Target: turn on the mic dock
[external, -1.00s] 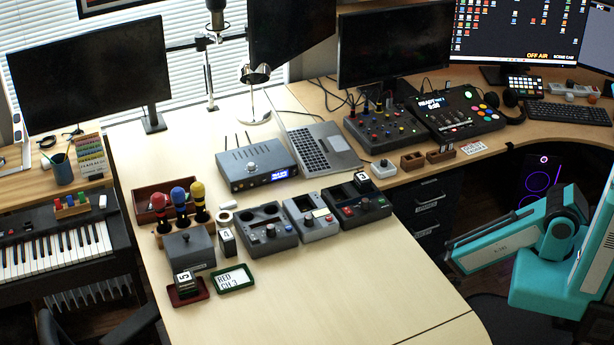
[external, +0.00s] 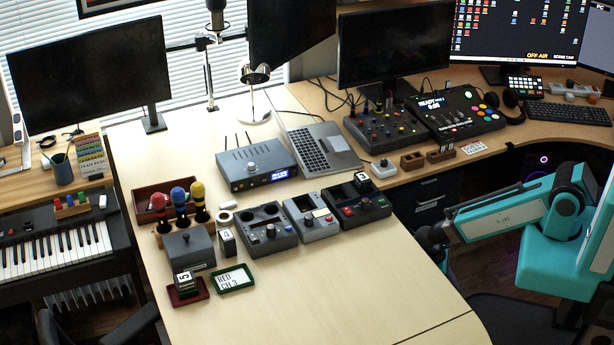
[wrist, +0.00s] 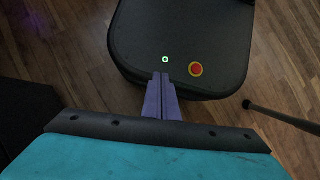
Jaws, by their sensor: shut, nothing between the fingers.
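No dock is plainly labelled. The likeliest mic dock is the dark grey unit with two round wells and a knob (external: 268,230) on the pale desk in the external view; I cannot tell whether it is on. Red, blue and yellow-headed microphones (external: 179,200) stand in a wooden holder to its left. My gripper (wrist: 161,80) is shut and empty in the wrist view, pointing down over the floor area. In the external view the dark wrist end of my arm hangs at the desk's right edge, well right of the dock; the fingertips are not clear there.
A lighter unit with a knob (external: 312,218) and a unit with red and green buttons (external: 356,205) stand right of the dock. A grey box with a lit display (external: 257,165) and a laptop (external: 320,148) are behind. The desk front (external: 340,290) is clear.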

